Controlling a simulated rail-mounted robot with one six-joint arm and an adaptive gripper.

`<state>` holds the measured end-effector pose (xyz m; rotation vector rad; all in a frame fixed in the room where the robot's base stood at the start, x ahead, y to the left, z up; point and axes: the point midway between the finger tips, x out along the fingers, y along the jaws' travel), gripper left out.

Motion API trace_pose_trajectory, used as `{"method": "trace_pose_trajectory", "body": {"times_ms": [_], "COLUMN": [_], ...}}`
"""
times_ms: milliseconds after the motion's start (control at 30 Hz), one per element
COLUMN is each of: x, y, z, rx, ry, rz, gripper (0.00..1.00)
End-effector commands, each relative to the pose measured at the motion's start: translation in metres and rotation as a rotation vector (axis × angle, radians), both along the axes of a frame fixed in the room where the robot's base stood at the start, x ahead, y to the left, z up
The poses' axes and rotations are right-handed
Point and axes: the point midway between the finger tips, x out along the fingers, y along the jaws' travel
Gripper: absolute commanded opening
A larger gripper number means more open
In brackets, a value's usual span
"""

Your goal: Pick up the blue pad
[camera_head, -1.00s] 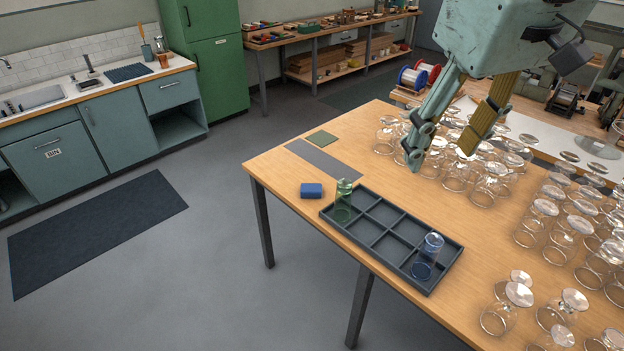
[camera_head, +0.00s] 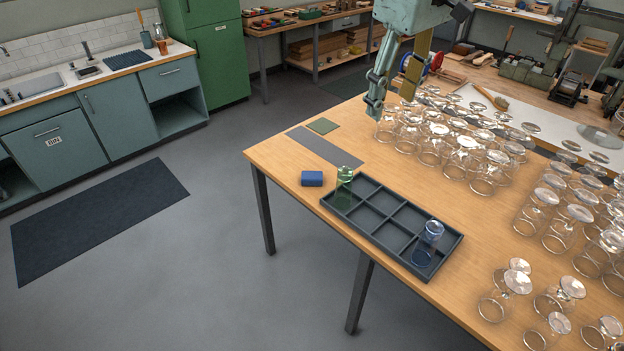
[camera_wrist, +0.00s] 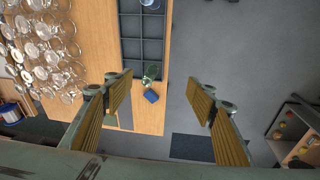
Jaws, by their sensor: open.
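The blue pad (camera_head: 312,178) is a small dark blue block lying on the wooden table (camera_head: 285,160) near its left edge, just left of the tray's near-left corner. It also shows in the wrist view as a blue block (camera_wrist: 151,96). My gripper (camera_head: 390,105) is high above the far part of the table, to the right of and beyond the pad. It is open and empty; its two ridged fingers (camera_wrist: 160,108) stand wide apart in the wrist view, with the pad far below between them.
A dark divided tray (camera_head: 376,245) beside the pad holds a green glass (camera_head: 344,188) and a blue glass (camera_head: 428,243). A grey strip (camera_head: 325,147) and a green square (camera_head: 323,126) lie flat behind the pad. Many clear glasses (camera_head: 467,160) crowd the right side.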

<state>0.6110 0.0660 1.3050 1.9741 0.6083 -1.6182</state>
Motion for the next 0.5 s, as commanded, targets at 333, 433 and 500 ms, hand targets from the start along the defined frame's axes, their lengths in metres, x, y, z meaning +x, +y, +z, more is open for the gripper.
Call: {"method": "trace_pose_trajectory", "body": {"times_ms": [333,433,500], "x": [0.059,0.075,0.087], "y": [0.02,0.026,0.03], "z": [-0.028,-0.036,-0.043], "rx": [-0.021,-0.027,-0.03], "ry": [0.026,0.033,0.037], "rz": [0.119,0.153,0.177], "gripper": [0.51,0.51,0.51]}}
